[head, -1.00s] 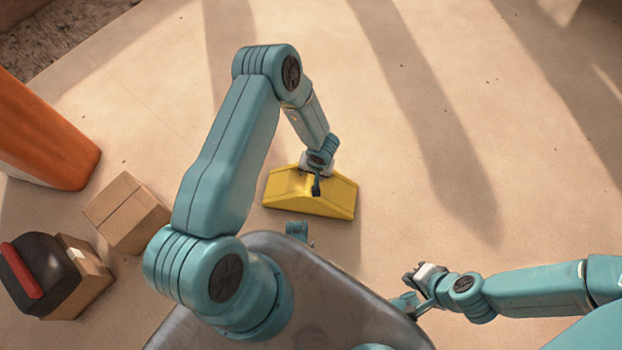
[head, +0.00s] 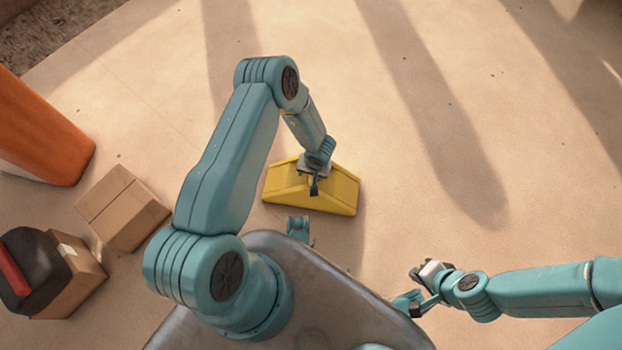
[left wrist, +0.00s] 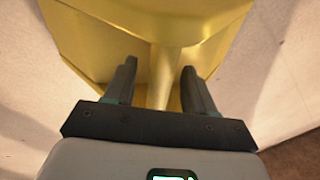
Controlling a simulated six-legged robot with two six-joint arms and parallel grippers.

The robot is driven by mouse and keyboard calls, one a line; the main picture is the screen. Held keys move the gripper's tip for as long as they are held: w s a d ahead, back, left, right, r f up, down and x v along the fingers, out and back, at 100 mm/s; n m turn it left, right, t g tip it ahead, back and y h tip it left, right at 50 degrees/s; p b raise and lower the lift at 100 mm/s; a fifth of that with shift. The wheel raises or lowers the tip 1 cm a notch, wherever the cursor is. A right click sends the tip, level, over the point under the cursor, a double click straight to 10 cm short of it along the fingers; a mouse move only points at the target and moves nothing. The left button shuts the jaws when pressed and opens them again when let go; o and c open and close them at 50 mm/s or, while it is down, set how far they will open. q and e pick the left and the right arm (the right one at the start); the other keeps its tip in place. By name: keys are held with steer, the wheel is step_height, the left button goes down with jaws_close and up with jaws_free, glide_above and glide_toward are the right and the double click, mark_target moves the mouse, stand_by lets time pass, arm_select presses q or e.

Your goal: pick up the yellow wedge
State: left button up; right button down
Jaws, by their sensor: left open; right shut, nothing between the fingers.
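The yellow wedge (head: 340,190) lies on the sandy floor in front of my body in the head view. My left gripper (head: 314,188) is over the middle of the wedge, partly hiding it. In the left wrist view the wedge (left wrist: 110,55) fills the upper middle, and my left gripper (left wrist: 158,85) is open, its fingers on either side of a narrow raised rib of the wedge. I cannot tell whether the fingers touch it. My right gripper (head: 418,270) is shut and empty, off to the right and apart from the wedge.
Two cardboard boxes stand at the left, one (head: 122,208) behind the other (head: 78,280). A dark object with a red bar (head: 12,270) is by the nearer box. An orange post (head: 40,130) stands at the far left. The floor right of the wedge is clear.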

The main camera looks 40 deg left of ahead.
arm_select(q)
steer(key=shift+f, duration=0.25)
stand_by(0.3)
jaws_close()
steer(key=shift+r, duration=0.1)
stand_by(1.2)
